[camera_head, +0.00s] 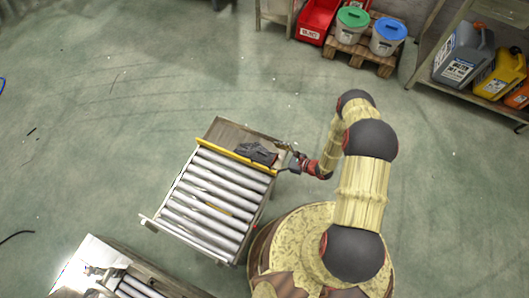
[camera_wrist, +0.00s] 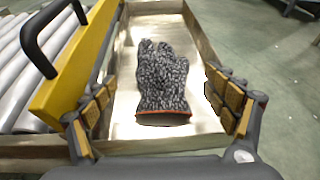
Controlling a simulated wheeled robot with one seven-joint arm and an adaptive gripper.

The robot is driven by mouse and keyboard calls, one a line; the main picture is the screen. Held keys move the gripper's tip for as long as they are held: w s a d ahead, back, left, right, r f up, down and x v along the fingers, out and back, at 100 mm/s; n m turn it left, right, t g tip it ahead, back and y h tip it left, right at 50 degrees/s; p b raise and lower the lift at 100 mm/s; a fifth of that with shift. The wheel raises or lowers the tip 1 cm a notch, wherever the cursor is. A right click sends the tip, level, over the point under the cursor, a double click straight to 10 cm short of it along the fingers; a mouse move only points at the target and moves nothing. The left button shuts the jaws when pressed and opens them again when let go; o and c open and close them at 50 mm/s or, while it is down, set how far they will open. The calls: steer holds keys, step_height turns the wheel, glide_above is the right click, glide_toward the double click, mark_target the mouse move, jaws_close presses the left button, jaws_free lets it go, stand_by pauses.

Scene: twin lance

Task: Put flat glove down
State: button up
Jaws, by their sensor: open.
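A grey speckled knit glove (camera_wrist: 163,80) with a dark cuff edged in orange lies flat, fingers pointing away, in a shallow metal-floored tray (camera_wrist: 205,35) in the wrist view. My gripper (camera_wrist: 160,88) is open, with one padded finger on each side of the glove and a gap to it on both sides. Nothing is held between the fingers. In the head view my gripper (camera_head: 295,162) is at the right end of the tray (camera_head: 228,132). A dark shape (camera_head: 257,153) there seems to be the glove, together with a black handle.
A yellow bar (camera_wrist: 75,70) with a black handle (camera_wrist: 48,35) runs along the tray, close to my left finger. Beyond it are the conveyor rollers (camera_head: 205,195). Buckets on a pallet (camera_head: 358,55) and a shelf with jugs (camera_head: 463,55) stand at the back right.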

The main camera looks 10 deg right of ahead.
steer(key=p+v, duration=0.1)
steer(key=v, duration=0.4)
steer(key=shift+s+d+r, duration=0.1)
steer(key=shift+s+d, duration=0.05)
steer(key=shift+d+r, duration=0.1)
steer(key=shift+r, duration=0.25)
steer(key=w+a+r+n+g, duration=0.2)
steer(key=r+n+g, duration=0.35)
steer(key=r, duration=1.35)
steer(key=w+a+r+n+g, duration=0.2)
steer(key=r+n, duration=0.7)
steer(key=r, duration=0.9)
steer(key=s+d+r+n+t+h, duration=0.2)
steer(key=s+r+n+h, duration=0.3)
steer(key=s+r, duration=0.6)
steer(key=s+d+r+n+t+h, duration=0.3)
steer(key=s+r, duration=0.8)
steer(key=r, duration=0.6)
steer(key=shift+s+d+n+h, duration=0.4)
steer(key=shift+d+n+h, duration=0.2)
steer(key=shift+n+h, duration=0.8)
